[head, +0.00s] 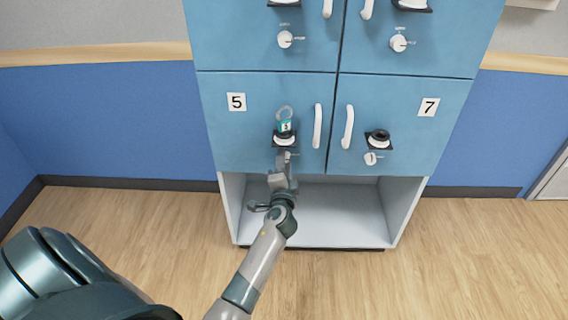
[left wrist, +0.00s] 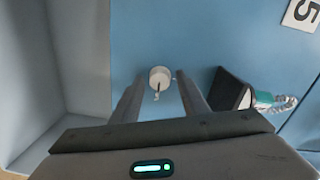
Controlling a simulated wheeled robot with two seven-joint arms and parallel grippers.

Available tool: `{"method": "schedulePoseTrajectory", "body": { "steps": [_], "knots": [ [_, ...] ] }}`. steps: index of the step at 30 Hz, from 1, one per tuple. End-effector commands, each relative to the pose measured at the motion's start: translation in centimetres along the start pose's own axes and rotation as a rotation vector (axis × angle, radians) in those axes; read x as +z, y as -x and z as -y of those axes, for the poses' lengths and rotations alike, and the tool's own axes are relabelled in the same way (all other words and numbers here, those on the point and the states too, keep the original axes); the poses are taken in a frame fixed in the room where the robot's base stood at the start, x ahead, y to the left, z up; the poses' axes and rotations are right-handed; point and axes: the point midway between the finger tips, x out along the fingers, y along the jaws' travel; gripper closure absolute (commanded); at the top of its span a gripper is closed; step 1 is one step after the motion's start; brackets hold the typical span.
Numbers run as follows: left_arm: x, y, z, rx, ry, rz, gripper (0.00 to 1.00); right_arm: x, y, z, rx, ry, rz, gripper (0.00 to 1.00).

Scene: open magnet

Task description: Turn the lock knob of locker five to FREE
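Locker five is a blue door (head: 260,110) with a "5" label (head: 236,102) and a white vertical handle (head: 317,126). Its round white lock knob (left wrist: 160,78) shows in the left wrist view, with a small pointer and faint marks beside it. In the head view my left gripper (head: 284,163) is in front of the door's lower edge and largely hides this knob. In the left wrist view the left gripper (left wrist: 160,76) is open. Its fingertips stand on either side of the knob, with a small gap on each side. My right gripper is not in view.
A black holder (head: 285,139) with a teal tag (head: 286,127) and a ring sits just above the knob. Locker seven (head: 405,105) is to the right with its own knob (head: 371,158). An open white compartment (head: 340,215) is below. Wood floor surrounds it.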

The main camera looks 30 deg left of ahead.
Motion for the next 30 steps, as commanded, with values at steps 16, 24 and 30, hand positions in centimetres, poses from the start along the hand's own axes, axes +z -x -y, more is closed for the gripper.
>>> {"method": "schedulePoseTrajectory", "body": {
  "steps": [16, 24, 30],
  "knots": [
    [0.0, 1.1, -0.1, 0.002, 0.003, 0.0, 0.57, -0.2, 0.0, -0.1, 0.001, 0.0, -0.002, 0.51],
    [0.0, 5.1, -0.2, 0.003, 0.004, -0.001, 0.57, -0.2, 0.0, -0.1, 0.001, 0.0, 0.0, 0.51],
    [0.1, 9.1, -0.2, 0.002, 0.003, 0.001, 0.57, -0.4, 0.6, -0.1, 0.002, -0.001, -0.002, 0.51]
  ]
}}
